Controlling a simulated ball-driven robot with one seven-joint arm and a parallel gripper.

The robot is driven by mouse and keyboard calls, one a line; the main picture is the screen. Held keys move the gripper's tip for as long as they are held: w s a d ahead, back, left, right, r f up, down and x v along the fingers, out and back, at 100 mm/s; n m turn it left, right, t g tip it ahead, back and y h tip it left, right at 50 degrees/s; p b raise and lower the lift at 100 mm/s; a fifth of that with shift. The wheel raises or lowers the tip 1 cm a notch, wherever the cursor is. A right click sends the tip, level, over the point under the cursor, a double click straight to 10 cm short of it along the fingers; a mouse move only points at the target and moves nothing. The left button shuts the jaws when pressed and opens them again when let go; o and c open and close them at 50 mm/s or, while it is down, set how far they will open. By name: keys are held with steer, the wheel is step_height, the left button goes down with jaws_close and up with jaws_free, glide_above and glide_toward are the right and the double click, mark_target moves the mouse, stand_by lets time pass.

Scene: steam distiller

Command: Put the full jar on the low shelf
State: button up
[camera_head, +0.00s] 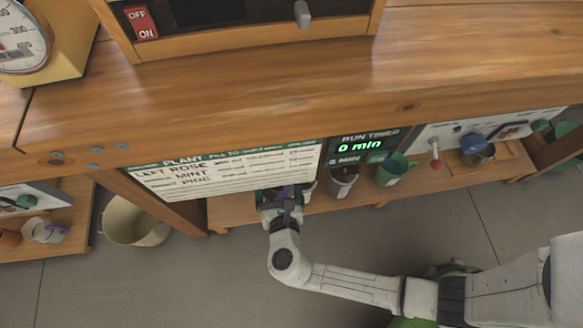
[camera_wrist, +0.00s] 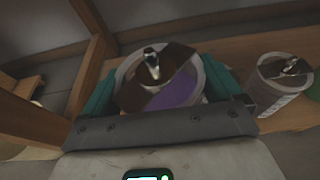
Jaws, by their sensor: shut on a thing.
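My gripper (camera_head: 281,206) is shut on a jar (camera_head: 285,192) with a purple patch, mostly hidden by the gripper in the head view. In the wrist view the jar (camera_wrist: 176,93) sits between my teal fingers (camera_wrist: 163,92), with a metal knob and brown parts on top. The low shelf (camera_head: 236,208) is a wooden board under the counter. The jar is at this shelf, but I cannot tell whether it touches the board. The jar's contents are not clear.
A second, similar jar (camera_wrist: 281,82) stands on the shelf to the right, also in the head view (camera_head: 343,180). A green mug (camera_head: 391,170) and a blue-topped pot (camera_head: 474,150) stand further right. A beige bin (camera_head: 133,222) stands on the floor at left. A wooden post (camera_wrist: 88,72) is close on the left.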

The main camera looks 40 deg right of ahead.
steer(key=w+f+b, duration=0.6)
steer(key=f, duration=0.3)
steer(key=shift+w+d+f+b, duration=0.15)
steer(key=shift+w+f+b, duration=0.1)
steer(key=shift+w+b, duration=0.15)
steer(key=shift+f, duration=0.2)
steer(key=o, duration=1.7)
steer(key=shift+s, duration=0.1)
steer(key=shift+r, duration=0.1)
steer(key=p+v, duration=0.5)
steer(key=v, duration=0.7)
steer(key=shift+p, duration=0.35)
